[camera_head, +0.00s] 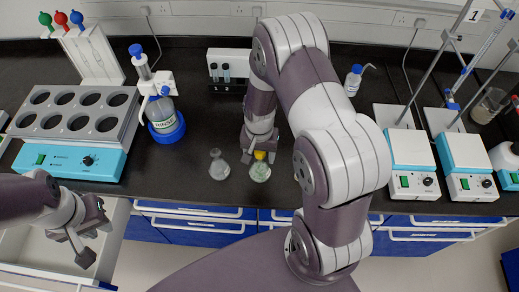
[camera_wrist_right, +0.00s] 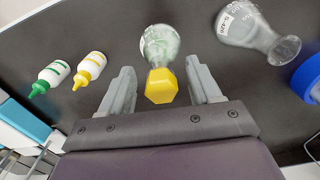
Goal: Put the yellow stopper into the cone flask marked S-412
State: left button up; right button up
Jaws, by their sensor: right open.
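The yellow stopper (camera_head: 259,155) sits at the mouth of a small cone flask (camera_head: 260,172) with pale green contents. In the right wrist view the stopper (camera_wrist_right: 161,86) is a hexagonal cap in front of that flask (camera_wrist_right: 160,43). My right gripper (camera_wrist_right: 161,90) is open, with one finger on each side of the stopper and gaps between. A second cone flask (camera_head: 218,167) stands just left of it; its label is too small to read surely. In the wrist view this flask is at the upper right (camera_wrist_right: 252,32). My left gripper (camera_head: 88,235) is open and empty.
White bottles with green (camera_wrist_right: 48,77) and yellow (camera_wrist_right: 88,70) nozzles lie left in the wrist view. Stirrer plates (camera_head: 412,150) stand right. An open drawer (camera_head: 60,255) is below my left gripper.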

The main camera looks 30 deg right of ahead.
notch_tip(320, 180, up, 12)
jog(key=b, duration=0.2)
jog(key=shift+r, duration=0.25)
